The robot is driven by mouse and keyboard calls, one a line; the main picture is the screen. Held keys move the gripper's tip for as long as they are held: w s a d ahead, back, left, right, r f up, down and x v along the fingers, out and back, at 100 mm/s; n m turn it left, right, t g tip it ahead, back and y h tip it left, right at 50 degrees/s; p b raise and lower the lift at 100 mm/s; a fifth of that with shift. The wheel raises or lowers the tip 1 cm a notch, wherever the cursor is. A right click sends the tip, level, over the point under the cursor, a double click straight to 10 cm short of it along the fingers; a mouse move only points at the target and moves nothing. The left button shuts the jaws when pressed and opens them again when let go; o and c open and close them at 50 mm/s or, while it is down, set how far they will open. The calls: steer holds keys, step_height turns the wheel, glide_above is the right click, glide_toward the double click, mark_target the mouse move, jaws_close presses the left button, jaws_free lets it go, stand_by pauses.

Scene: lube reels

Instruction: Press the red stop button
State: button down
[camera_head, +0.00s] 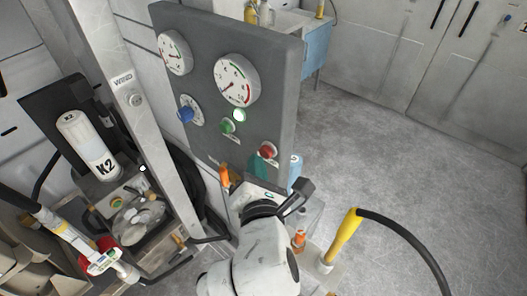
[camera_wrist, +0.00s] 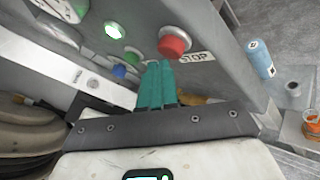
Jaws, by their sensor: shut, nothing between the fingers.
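The red stop button (camera_head: 267,151) sits low on the right side of the upright grey panel (camera_head: 270,75). It also shows in the wrist view (camera_wrist: 173,41), above a "STOP" label (camera_wrist: 194,57). My gripper (camera_wrist: 160,65) has teal fingers closed together with nothing between them. In the wrist view the fingertips are just below the button, slightly left of its middle. In the head view my gripper (camera_head: 258,166) is just under the button. A gap shows between tips and button in the wrist view; its depth is hard to tell.
A blue bottle (camera_wrist: 260,58) stands to the right. A yellow nozzle (camera_head: 342,238) with black hose is right of my arm.

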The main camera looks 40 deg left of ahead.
steer(key=shift+w+p, duration=0.4)
steer(key=shift+w, duration=0.05)
stand_by(0.6)
stand_by(0.4)
steer(key=shift+s, duration=0.9)
steer(key=s, duration=0.5)
steer(key=shift+a, duration=0.2)
stand_by(0.6)
